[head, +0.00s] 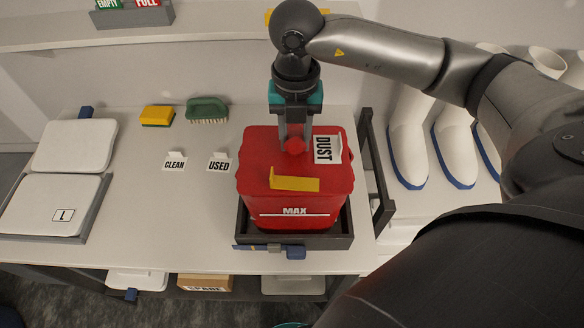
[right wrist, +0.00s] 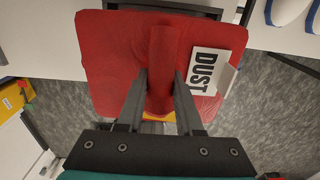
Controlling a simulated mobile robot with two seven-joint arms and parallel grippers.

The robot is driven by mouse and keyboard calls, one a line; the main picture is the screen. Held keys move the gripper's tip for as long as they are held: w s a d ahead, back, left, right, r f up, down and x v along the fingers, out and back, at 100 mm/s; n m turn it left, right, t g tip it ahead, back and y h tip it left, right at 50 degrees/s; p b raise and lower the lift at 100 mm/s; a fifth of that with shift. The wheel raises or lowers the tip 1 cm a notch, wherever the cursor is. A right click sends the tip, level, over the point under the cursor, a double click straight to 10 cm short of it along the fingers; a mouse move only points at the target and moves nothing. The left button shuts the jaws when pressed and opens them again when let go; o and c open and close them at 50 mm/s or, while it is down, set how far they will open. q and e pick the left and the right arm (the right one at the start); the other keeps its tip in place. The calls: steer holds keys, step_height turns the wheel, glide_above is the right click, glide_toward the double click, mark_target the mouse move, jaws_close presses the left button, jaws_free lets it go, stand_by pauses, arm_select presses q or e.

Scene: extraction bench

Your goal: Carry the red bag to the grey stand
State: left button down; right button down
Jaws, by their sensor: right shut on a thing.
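The red bag (head: 295,185) is a boxy red container with a "MAX" line on its front, a yellow strip and a white "DUST" label on top. My right gripper (head: 295,140) comes down from above and is shut on the red handle on its top. The right wrist view shows the gripper (right wrist: 160,100) with its fingers on both sides of the handle of the bag (right wrist: 110,60). A dark grey tray-like frame (head: 343,241) shows below the bag; I cannot tell whether the bag rests in it or hangs just above. My left gripper is not in view.
A yellow sponge (head: 157,116), a green brush (head: 207,110), and "CLEAN" (head: 174,163) and "USED" (head: 219,163) signs stand on the pale bench (head: 140,215). White boots (head: 408,140) stand at the right. The bench's left middle is clear.

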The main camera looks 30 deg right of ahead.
steer(key=shift+r+p, duration=0.75)
steer(key=shift+r, duration=0.6)
steer(key=shift+b, duration=0.3)
